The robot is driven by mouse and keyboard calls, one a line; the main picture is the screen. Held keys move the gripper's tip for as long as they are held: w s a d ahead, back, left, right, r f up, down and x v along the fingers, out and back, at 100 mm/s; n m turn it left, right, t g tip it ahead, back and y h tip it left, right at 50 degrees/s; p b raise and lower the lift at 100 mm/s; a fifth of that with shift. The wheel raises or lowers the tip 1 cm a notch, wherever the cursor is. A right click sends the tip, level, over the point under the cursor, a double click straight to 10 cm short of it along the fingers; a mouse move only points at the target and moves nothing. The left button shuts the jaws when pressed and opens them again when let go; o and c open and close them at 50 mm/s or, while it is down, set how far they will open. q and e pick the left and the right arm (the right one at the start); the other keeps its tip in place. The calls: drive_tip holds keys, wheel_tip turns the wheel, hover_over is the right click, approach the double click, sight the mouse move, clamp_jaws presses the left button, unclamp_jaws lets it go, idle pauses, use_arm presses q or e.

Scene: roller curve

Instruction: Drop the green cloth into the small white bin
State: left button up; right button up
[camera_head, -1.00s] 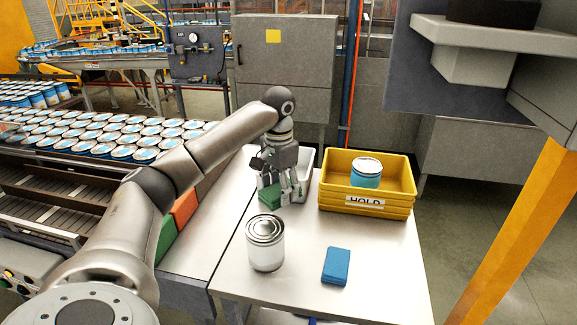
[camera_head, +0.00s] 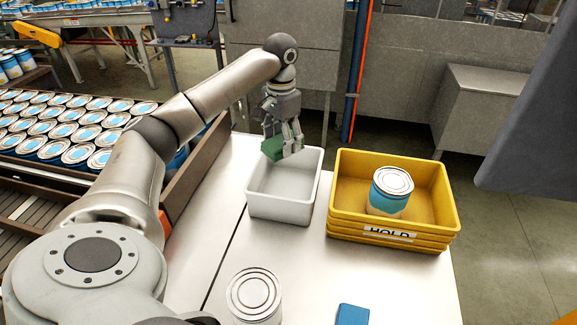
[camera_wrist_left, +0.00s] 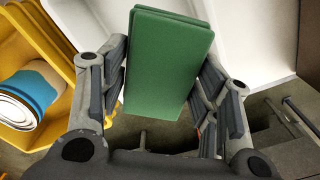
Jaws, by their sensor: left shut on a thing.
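The green cloth (camera_head: 277,149) is a small folded block. My left gripper (camera_head: 283,141) is shut on it and holds it above the far left part of the small white bin (camera_head: 282,211). In the left wrist view the cloth (camera_wrist_left: 168,62) sits between the two fingers of the gripper (camera_wrist_left: 165,88). The white bin (camera_wrist_left: 262,45) shows behind the cloth there. The bin's visible inside looks empty. My right gripper is not in view.
A yellow HOLD crate (camera_head: 345,194) with a blue and white can (camera_head: 390,192) inside stands right of the bin. A plain can (camera_head: 254,294) and a blue cloth (camera_head: 352,314) are at the near side of the table (camera_head: 305,268). A can conveyor runs at left.

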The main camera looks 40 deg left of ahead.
use_arm(q)
wheel_tip(320, 180, down, 4)
drive_tip(key=shift+s+r, duration=0.15)
drive_tip(key=shift+r, duration=0.1)
drive_tip(key=shift+f, duration=1.15)
drive_tip(key=o, duration=1.1)
drive_tip(key=shift+o, duration=0.2)
wheel_tip(320, 180, up, 12)
drive_tip(key=shift+r, duration=0.1)
drive_tip(key=shift+f, duration=0.2)
